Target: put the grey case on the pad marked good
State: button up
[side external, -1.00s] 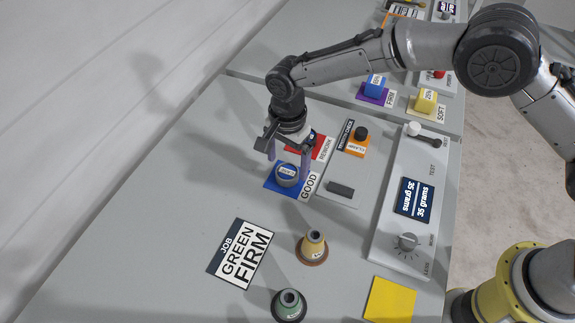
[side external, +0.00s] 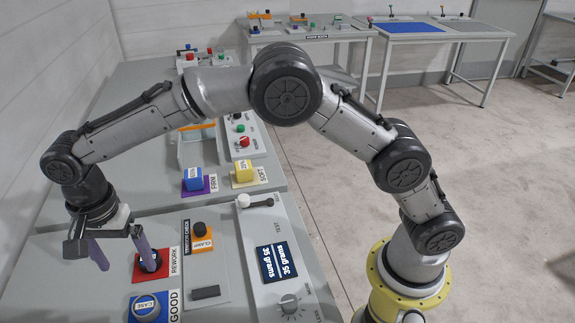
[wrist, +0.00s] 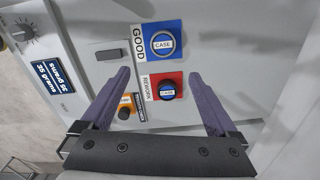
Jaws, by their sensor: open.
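A round grey case (side external: 147,305) with a label reading CASE sits on the blue pad marked GOOD (side external: 174,308). In the wrist view this case (wrist: 163,41) is upright inside the blue pad (wrist: 176,28). A second, darker round piece labelled CASE (wrist: 167,91) sits on the red REWORK pad (wrist: 176,77); in the side view a finger largely hides it. My gripper (side external: 128,268) is open and empty, its purple fingers pointing down. It is apart from the grey case. In the wrist view the open fingers (wrist: 160,73) frame the red pad.
A scale reading 35 grams (side external: 277,262) stands to the right. Blue (side external: 194,178) and yellow (side external: 244,171) blocks stand farther back. The bench left of the pads is clear.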

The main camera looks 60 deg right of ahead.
jog(key=s+d+r+n+t, duration=0.1)
jog(key=s+d+r+n, duration=0.2)
jog(key=s+d+r, duration=0.5)
jog(key=s+d+r+n+t, duration=0.2)
jog(key=d+r, duration=0.5)
jog(key=d, duration=0.6)
jog(key=s+d+f+n+t, duration=0.1)
jog(key=s+d+f+n, duration=0.1)
jog(key=s+d, duration=0.3)
jog(key=s+d+f+n+t, duration=0.1)
jog(key=s+d+n, duration=0.3)
jog(key=s, duration=0.8)
jog(key=shift+s+d+f, duration=0.2)
jog(key=shift+d+f, duration=0.15)
jog(key=shift+d, duration=0.3)
